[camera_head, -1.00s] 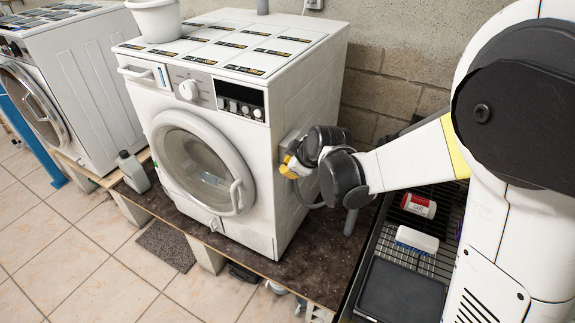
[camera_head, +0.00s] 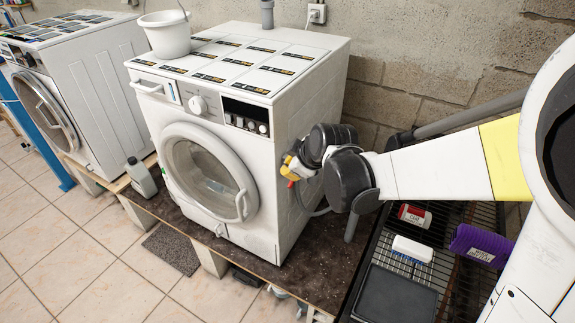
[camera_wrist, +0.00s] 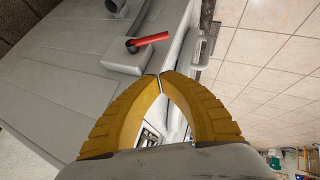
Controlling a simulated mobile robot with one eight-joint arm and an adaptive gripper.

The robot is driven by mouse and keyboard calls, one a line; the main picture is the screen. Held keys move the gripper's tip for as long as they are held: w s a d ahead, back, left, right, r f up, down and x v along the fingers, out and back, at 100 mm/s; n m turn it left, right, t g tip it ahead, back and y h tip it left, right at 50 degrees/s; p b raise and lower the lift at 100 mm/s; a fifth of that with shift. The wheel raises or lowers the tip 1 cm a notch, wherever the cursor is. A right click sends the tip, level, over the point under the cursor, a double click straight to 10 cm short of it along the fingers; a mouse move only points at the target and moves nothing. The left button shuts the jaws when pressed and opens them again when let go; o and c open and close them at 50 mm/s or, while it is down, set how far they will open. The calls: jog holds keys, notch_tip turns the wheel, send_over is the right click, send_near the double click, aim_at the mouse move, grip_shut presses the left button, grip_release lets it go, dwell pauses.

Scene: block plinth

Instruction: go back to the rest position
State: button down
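My gripper (camera_head: 290,170) is beside the right side wall of the white front-loading washing machine (camera_head: 285,150). In the wrist view its two yellow fingers (camera_wrist: 161,75) curve together and their tips meet, with nothing held between them. Beyond the fingertips, a red lever (camera_wrist: 150,40) with a black pivot sits on a grey box (camera_wrist: 135,55) fixed to the grey panel. The lever and the fingertips look apart. In the head view a small red bit shows beside the yellow fingers. My dark wrist joints hide part of the machine's side.
A white bucket (camera_head: 165,37) stands on the machine. A grey bottle (camera_head: 141,177) stands left on the dark platform (camera_head: 325,270). A rack at right holds a red-and-white can (camera_head: 415,215), a white block (camera_head: 412,248) and a purple roll (camera_head: 480,245). A block wall is behind.

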jog(key=s+d+r+m+h+b, duration=0.1)
jog(key=s+d+m, duration=0.5)
jog(key=s, duration=0.6)
jog(key=s+d+r+m+h+b, duration=0.2)
jog(key=s+d+m, duration=0.4)
jog(key=s, duration=0.5)
jog(key=shift+s+d+r+m+g, duration=0.3)
jog(key=shift+s+d+m, duration=0.1)
jog(key=shift+d, duration=0.3)
